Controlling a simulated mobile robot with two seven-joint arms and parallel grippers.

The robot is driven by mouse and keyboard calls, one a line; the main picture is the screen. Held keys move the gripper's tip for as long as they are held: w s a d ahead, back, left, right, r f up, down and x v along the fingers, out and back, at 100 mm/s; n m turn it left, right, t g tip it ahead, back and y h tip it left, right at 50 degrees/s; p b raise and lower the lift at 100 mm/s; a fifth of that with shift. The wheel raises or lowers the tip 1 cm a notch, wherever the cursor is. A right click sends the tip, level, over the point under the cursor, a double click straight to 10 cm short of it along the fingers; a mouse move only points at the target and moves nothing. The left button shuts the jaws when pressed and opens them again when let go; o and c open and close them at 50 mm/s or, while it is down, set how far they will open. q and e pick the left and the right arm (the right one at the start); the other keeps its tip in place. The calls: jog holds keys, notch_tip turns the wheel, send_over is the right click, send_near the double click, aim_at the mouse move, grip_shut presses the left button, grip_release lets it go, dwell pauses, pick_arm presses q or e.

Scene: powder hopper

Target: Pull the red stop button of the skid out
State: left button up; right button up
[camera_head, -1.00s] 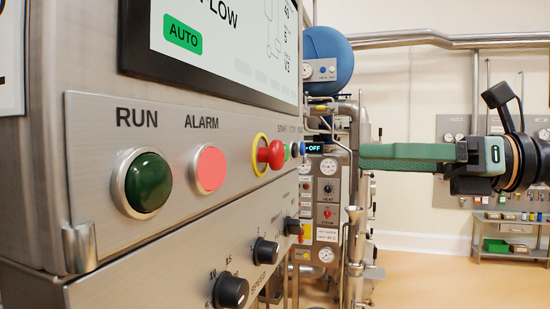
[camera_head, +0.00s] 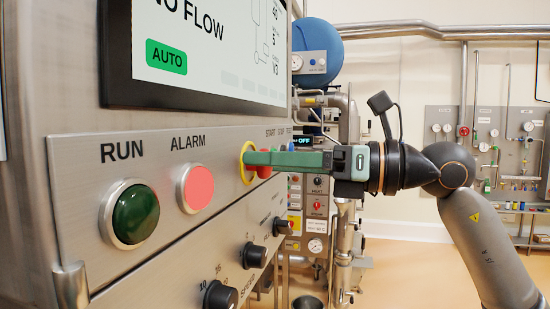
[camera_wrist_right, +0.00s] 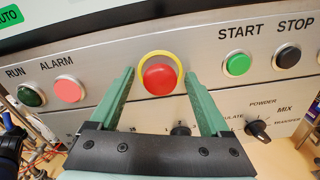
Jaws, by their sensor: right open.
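The red stop button (camera_wrist_right: 160,78) with its yellow ring (camera_wrist_right: 174,56) sits on the skid's steel panel in the right wrist view. In the head view the red button (camera_head: 264,172) shows partly behind my right gripper's green finger. My right gripper (camera_head: 258,158) reaches in from the right, level with the button. In the right wrist view its two green fingers (camera_wrist_right: 160,85) are open, one on each side of the button, with gaps to it. I cannot tell how deep the tips are along the button. My left gripper is not in view.
Left of the button are the pink ALARM lamp (camera_head: 195,188) and green RUN lamp (camera_head: 130,214). The green START button (camera_wrist_right: 237,64) and dark STOP button (camera_wrist_right: 287,56) sit to the right. Black knobs (camera_head: 254,256) project below, and a screen (camera_head: 210,50) stands above.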

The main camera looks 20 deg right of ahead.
grip_shut()
dwell(0.7)
dwell(0.7)
